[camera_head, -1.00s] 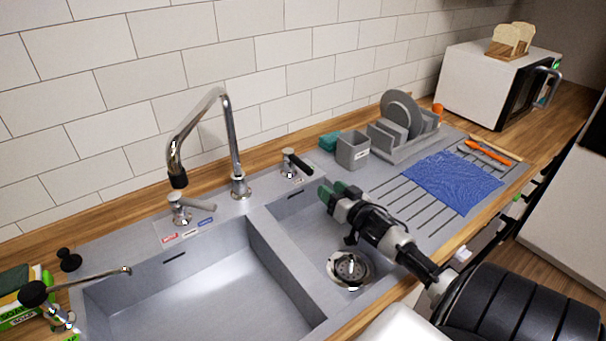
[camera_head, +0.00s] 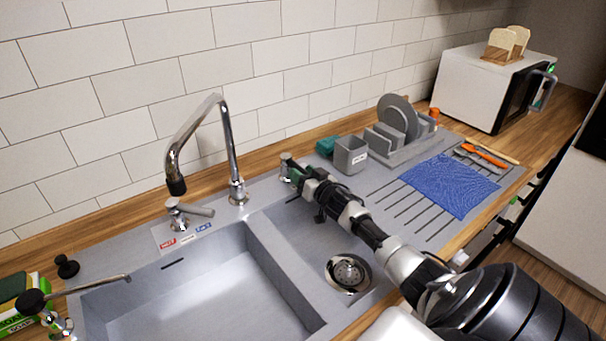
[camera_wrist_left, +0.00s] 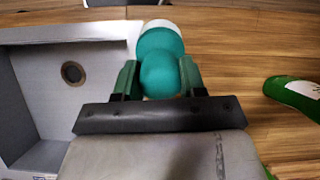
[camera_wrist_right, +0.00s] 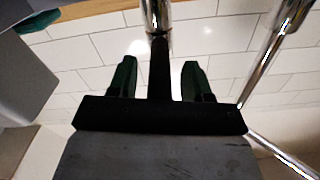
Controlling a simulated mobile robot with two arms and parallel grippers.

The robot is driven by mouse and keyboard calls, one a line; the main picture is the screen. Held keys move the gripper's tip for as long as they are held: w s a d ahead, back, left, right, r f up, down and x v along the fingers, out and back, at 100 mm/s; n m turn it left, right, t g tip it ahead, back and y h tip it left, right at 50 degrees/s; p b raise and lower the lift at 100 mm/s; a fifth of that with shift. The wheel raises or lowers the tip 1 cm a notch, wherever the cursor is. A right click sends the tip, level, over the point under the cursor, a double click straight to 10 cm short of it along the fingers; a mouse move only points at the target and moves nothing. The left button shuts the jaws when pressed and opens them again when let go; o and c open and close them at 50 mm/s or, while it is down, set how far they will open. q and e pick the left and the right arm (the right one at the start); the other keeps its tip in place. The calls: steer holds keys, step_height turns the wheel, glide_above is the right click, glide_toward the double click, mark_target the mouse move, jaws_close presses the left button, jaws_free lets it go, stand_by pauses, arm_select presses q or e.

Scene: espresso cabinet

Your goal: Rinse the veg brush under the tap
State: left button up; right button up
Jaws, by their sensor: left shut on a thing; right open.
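In the left wrist view my left gripper (camera_wrist_left: 159,78) is shut on a rounded teal thing with a white far edge, which I take to be the veg brush (camera_wrist_left: 158,45). It is held above the wooden counter beside a grey sink. My left arm is not in the head view.
A second chrome lever (camera_head: 190,210) stands by the hot and cold labels. The large basin (camera_head: 200,285) is empty. A grey caddy (camera_head: 350,155), dish rack (camera_head: 400,145) and blue cloth (camera_head: 450,185) are on the right. A green bottle (camera_wrist_left: 296,95) stands near the left gripper.

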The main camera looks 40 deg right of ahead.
jaws_close()
stand_by(0.3)
arm_select(q)
steer(key=shift+f, duration=0.1)
arm_select(e)
steer(key=shift+d+n+y, duration=0.45)
steer(key=shift+n+y, duration=0.05)
steer(key=shift+y, duration=0.1)
arm_select(q)
steer(key=shift+f+b, duration=0.5)
steer(key=shift+b, duration=0.1)
steer(key=shift+f, duration=0.25)
arm_select(e)
steer(key=d+n+y, duration=0.1)
steer(key=y, duration=0.1)
steer(key=shift+d+n+y, duration=0.1)
steer(key=shift+n+y, duration=0.2)
steer(key=shift+y, duration=0.1)
